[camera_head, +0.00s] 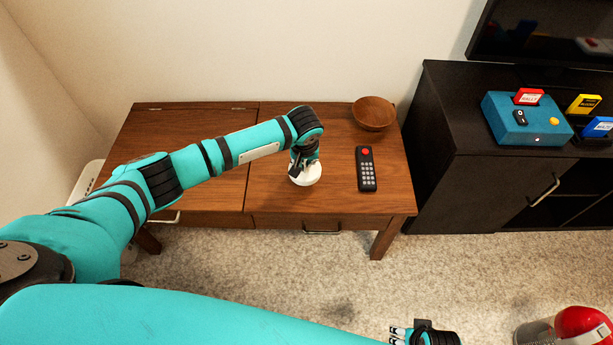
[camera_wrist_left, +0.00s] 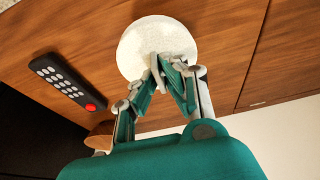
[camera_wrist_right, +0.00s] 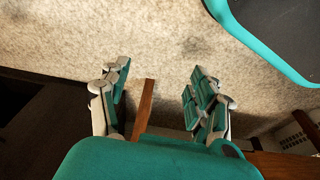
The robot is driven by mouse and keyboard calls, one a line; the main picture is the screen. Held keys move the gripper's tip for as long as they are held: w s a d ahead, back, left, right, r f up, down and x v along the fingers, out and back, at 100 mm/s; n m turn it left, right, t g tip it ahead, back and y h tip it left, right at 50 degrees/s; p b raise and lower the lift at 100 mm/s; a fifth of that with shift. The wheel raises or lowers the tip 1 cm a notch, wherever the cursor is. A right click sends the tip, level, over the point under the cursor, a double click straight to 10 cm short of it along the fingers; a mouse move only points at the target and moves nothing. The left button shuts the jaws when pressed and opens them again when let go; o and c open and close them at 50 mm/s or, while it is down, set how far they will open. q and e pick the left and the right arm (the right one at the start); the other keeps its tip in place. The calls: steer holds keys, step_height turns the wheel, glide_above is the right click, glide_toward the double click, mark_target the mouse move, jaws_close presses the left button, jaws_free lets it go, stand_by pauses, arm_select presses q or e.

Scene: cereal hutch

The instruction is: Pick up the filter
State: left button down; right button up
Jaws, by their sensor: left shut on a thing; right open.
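The white round filter (camera_head: 307,178) is at the middle of the wooden table, under my left gripper (camera_head: 304,162). In the left wrist view the filter (camera_wrist_left: 148,40) is a pale, rough-faced disc. My left gripper (camera_wrist_left: 168,75) is shut on its near edge. I cannot tell whether the filter touches the table or is slightly above it. My right gripper (camera_head: 405,334) is low at the front, away from the table. In the right wrist view my right gripper (camera_wrist_right: 158,82) is open and empty above the carpet.
A black remote (camera_head: 366,168) lies right of the filter, and a wooden bowl (camera_head: 373,113) stands behind it. A dark cabinet (camera_head: 440,120) on the right holds a blue box (camera_head: 510,122). A red and grey object (camera_head: 582,325) is on the floor at lower right.

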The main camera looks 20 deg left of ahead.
arm_select(q)
steer(key=shift+r+p, duration=0.65)
steer(key=shift+p, duration=0.05)
steer(key=shift+r+p, duration=0.5)
steer(key=shift+p, duration=0.15)
arm_select(e)
steer(key=s+f, duration=0.5)
steer(key=f, duration=0.3)
steer(key=shift+d+g, duration=0.3)
steer(key=shift+d, duration=0.05)
steer(key=shift+s, duration=0.1)
